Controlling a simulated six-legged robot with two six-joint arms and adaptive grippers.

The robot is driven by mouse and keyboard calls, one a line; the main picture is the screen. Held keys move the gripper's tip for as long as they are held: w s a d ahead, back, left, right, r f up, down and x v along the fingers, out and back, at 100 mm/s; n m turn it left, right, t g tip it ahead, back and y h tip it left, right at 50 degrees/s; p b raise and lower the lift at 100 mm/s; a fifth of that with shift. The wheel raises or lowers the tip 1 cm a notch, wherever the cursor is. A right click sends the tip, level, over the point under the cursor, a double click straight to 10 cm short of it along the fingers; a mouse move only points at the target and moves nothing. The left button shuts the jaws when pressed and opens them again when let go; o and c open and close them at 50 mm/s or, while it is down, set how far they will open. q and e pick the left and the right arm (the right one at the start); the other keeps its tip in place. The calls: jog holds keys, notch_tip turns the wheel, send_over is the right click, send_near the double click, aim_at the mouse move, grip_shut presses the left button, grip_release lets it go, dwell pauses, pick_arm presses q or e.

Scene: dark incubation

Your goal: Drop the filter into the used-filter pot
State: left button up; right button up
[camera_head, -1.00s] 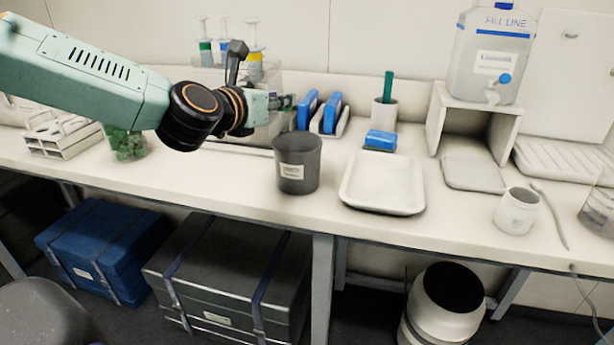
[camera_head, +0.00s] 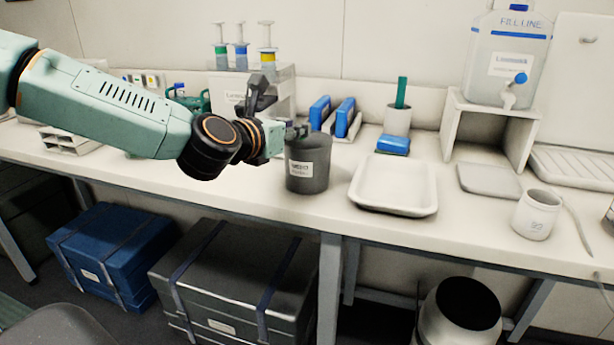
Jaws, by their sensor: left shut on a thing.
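A dark grey pot (camera_head: 308,176) with a white label stands upright on the bench, left of a white tray; its label is too small to read surely. I take it as the used-filter pot. My left gripper (camera_head: 299,131) reaches in from the left, with its fingertips at the pot's mouth, seeming over it. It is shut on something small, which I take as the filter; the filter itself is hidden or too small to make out. The pot's inside is hidden from view. My right gripper is not in view.
The white tray (camera_head: 360,194) is right of the pot. Behind are a syringe rack (camera_head: 284,84), blue blocks (camera_head: 345,112) and a cup with a green stick (camera_head: 398,121). A small white labelled pot (camera_head: 536,214) stands further right. The bench's front edge is close below the dark pot.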

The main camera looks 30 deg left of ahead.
pick_arm(q)
jog(key=shift+d, duration=0.15)
jog(key=shift+o, duration=1.2)
jog(key=shift+d, duration=0.15)
jog(key=o, duration=0.5)
jog(key=shift+a, duration=0.2)
jog(key=shift+o, duration=0.2)
jog(key=shift+d, duration=0.15)
